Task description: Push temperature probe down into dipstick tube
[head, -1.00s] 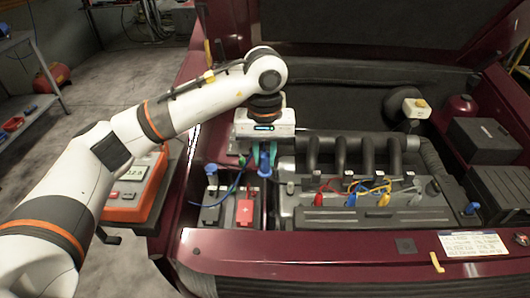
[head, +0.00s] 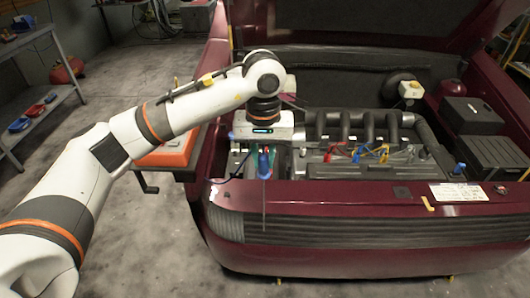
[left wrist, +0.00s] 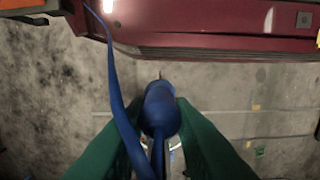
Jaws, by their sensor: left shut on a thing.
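My left gripper (head: 264,152) is shut on the blue handle of the temperature probe (head: 264,168). The probe's thin metal rod hangs down in front of the car's front edge. In the left wrist view the blue handle (left wrist: 161,110) sits between the green fingers, with a blue cable running up on the left. Bare floor lies beneath it, and the car's front is at the top of that view. The probe is outside the engine bay and touches nothing else that I can see. I cannot make out the dipstick tube; my arm and gripper hide part of the bay's left side.
The dark red car's front panel (head: 330,194) and black grille (head: 380,230) stand just beyond the probe. Coloured clips (head: 357,154) lie on the engine. An orange device (head: 172,150) is behind my arm at the left. The floor before the car is free.

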